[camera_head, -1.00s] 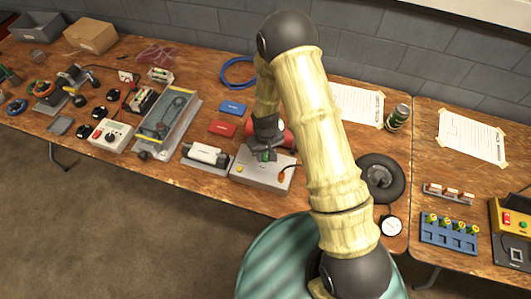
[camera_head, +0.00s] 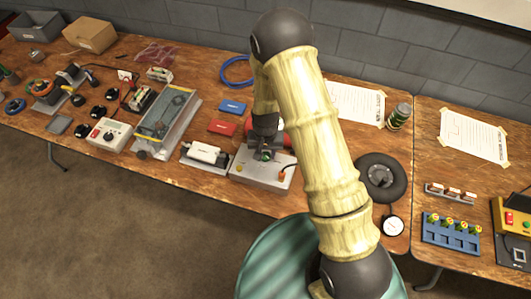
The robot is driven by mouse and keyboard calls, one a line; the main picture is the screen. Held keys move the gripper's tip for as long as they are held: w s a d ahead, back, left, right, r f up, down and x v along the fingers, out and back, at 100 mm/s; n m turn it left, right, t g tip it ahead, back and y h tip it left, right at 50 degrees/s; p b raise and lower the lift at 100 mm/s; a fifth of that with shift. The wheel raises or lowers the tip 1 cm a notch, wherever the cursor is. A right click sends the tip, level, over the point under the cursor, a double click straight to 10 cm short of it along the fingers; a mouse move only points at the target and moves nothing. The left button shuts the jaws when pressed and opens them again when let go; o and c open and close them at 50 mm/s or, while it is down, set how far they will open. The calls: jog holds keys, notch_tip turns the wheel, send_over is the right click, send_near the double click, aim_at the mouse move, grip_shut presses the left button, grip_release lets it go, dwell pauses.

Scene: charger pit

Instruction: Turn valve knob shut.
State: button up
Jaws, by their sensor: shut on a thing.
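The valve knob (camera_head: 265,156) is a small green knob on top of a grey box (camera_head: 250,173) near the front edge of the wooden table. My gripper (camera_head: 264,152) is directly above the box, pointing down, with its fingers closed around the knob. The fingers hide most of the knob, so its exact turn angle cannot be told. The box also carries a yellow button and an orange part on its right side. A red cylinder behind the box is mostly hidden by my arm.
A black wheel (camera_head: 381,177) and a round gauge (camera_head: 393,227) are to the right. A can (camera_head: 399,117) stands further back.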

aim_at(265, 155)
jog(key=m, duration=0.6)
jog(key=shift+r, duration=0.1)
jog(key=m+p, duration=0.1)
jog(key=m, duration=0.5)
jog(key=shift+p, duration=0.35)
jog(key=o, duration=1)
notch_tip(265, 155, up, 17)
jog(key=shift+r, duration=0.15)
dwell(0.4)
